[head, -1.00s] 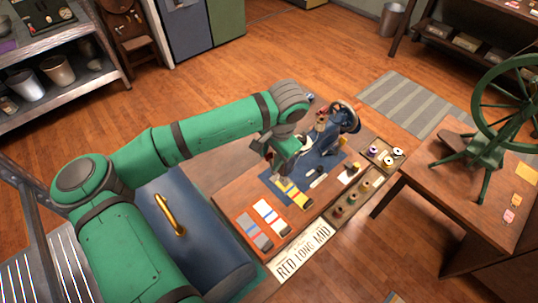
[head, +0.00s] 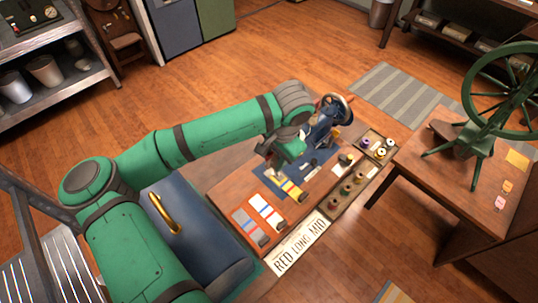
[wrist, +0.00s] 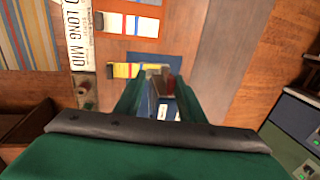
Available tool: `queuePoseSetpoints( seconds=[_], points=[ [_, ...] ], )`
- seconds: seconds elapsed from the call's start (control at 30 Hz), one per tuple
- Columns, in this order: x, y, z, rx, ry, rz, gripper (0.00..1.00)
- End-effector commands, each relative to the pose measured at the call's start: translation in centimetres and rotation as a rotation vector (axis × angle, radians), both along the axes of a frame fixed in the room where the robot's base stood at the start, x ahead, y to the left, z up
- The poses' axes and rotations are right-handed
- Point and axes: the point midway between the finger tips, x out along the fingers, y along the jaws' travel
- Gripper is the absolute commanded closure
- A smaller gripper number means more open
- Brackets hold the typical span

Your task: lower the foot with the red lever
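The blue sewing machine (head: 322,131) with its handwheel stands on the wooden table. In the head view my arm hides its near end, so I cannot make out the red lever or the foot there. My gripper (head: 272,167) points down at that end, above the blue mat. In the wrist view my gripper (wrist: 160,84) has its green fingers apart. A small dark red piece (wrist: 171,86), possibly the red lever, shows between them beside grey metal. Whether a finger touches it I cannot tell. The foot is hidden.
Striped cards (head: 266,212) lie on the table's near side, by a sign (head: 301,243) reading RED LONG MID. A tray (head: 334,210) of spools runs along the right edge. A blue case (head: 205,235) lies at the left. A spinning wheel (head: 480,140) stands on another table.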

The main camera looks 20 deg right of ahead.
Motion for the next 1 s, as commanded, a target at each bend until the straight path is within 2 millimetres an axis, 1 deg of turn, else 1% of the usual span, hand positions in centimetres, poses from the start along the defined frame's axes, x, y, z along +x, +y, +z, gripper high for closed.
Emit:
queuePoseSetpoints(
  seconds=[0.17,0.37,0.63,1.0],
  points=[
    [-0.7,-0.1,-0.3,0.0,0.0,0.005,0.64],
    [-0.9,-0.2,-0.4,0.0,-0.001,0.008,0.64],
    [-1.7,-0.2,-1.1,-0.001,0.001,0.007,0.64],
    [-1.8,-0.2,-1.2,0.0,-0.001,0.007,0.64]
  ],
)
